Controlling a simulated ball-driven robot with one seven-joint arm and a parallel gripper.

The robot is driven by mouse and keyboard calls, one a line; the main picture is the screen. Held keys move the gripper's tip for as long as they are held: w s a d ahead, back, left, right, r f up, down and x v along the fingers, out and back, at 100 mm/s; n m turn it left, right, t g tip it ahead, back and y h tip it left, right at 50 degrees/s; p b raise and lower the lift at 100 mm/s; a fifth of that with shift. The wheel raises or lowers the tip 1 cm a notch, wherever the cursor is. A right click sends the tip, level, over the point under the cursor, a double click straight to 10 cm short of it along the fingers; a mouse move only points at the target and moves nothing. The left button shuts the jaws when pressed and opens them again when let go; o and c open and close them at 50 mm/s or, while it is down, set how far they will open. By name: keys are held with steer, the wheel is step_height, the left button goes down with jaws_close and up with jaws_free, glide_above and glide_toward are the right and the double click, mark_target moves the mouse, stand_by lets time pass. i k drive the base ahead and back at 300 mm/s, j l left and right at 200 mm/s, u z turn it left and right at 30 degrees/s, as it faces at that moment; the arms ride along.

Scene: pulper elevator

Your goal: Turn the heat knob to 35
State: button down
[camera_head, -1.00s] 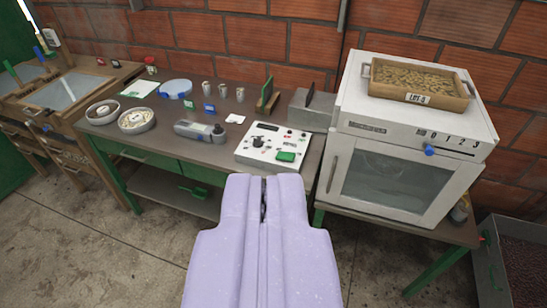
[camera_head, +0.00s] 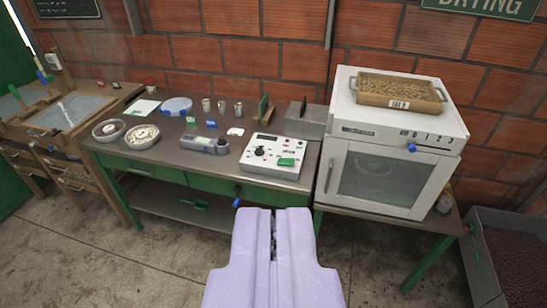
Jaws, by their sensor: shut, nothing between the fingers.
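My gripper (camera_head: 273,217) is lavender, shut and empty, low in the picture in front of the table. It touches nothing that I can see. A white control box (camera_head: 262,168) lies on the table beyond it, with a round black dial (camera_head: 259,151), small red marks and a green pad (camera_head: 286,162). The white oven (camera_head: 350,135) at the right has a blue knob (camera_head: 411,147) beside the digits 0 1 2 3. Another blue knob (camera_head: 237,200) shows below the table's front edge, left of my gripper. No marking of 35 is readable.
The table (camera_head: 230,178) holds dishes, cups, small cards and a grey device (camera_head: 205,145). A wooden tray (camera_head: 393,101) sits on the oven. A dark-filled bin (camera_head: 482,262) stands at the lower right. The concrete floor (camera_head: 150,260) at the left is clear.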

mark_target(259, 152)
steer(key=i+u, duration=0.1)
steer(key=i, duration=0.4)
steer(key=i+u, duration=0.1)
steer(key=i, duration=0.4)
steer(key=i+l+u, duration=0.1)
steer(key=i, duration=0.4)
steer(key=i+l+u, duration=0.1)
steer(key=i, duration=0.4)
steer(key=i+l+u, duration=0.15)
steer(key=i, duration=0.3)
steer(key=i+l+u, duration=0.1)
steer(key=i+l, duration=0.15)
steer(key=i, duration=0.25)
